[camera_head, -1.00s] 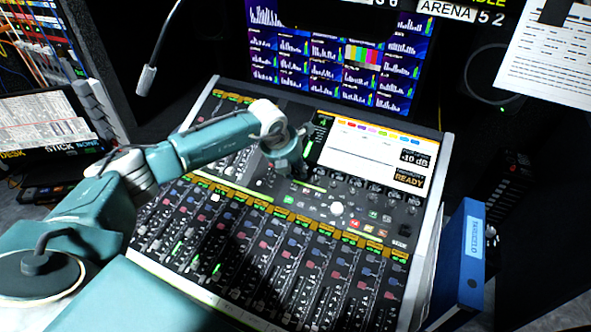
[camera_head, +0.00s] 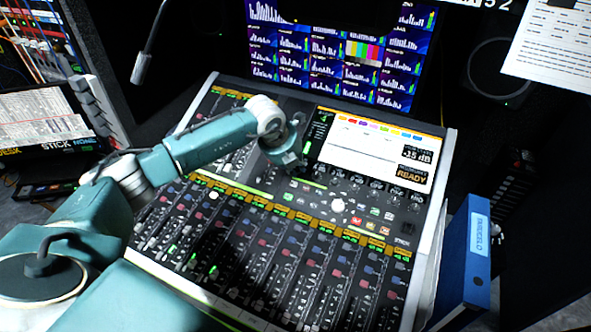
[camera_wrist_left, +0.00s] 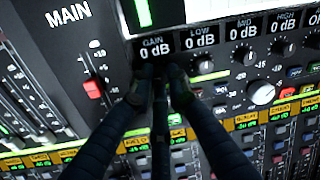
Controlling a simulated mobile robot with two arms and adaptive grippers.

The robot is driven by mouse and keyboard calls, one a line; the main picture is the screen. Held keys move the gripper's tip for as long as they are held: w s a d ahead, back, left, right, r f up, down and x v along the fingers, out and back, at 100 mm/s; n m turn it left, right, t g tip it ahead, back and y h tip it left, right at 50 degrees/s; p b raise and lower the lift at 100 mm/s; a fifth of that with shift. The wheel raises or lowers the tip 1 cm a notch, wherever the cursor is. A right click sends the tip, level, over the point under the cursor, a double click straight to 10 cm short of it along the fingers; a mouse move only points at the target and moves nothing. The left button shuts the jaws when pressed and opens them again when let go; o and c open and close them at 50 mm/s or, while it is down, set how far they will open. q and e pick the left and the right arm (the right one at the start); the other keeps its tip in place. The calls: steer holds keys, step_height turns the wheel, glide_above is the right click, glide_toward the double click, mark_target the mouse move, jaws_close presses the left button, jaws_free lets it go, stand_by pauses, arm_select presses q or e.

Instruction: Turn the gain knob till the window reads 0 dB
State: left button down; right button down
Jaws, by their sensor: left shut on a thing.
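My left gripper (camera_head: 298,168) reaches down onto the mixing console (camera_head: 440,190), just left of the lit screen. A small window (camera_wrist_left: 155,55) under GAIN reads 0 dB. My right gripper is not in view.
A large white knob (camera_wrist_left: 261,92) and smaller knobs sit right of the fingers. A red MAIN fader (camera_wrist_left: 92,88) is to their left. A READY window (camera_head: 412,175) is below the dB window. A blue binder (camera_head: 466,255) stands at the console's right.

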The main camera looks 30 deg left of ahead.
arm_select(q)
steer(key=shift+n+b, duration=0.35)
steer(key=shift+n, duration=0.35)
steer(key=c, duration=1.7)
jaws_free()
steer(key=shift+v, duration=4.05)
steer(key=shift+s+f, duration=0.1)
steer(key=shift+s, duration=0.05)
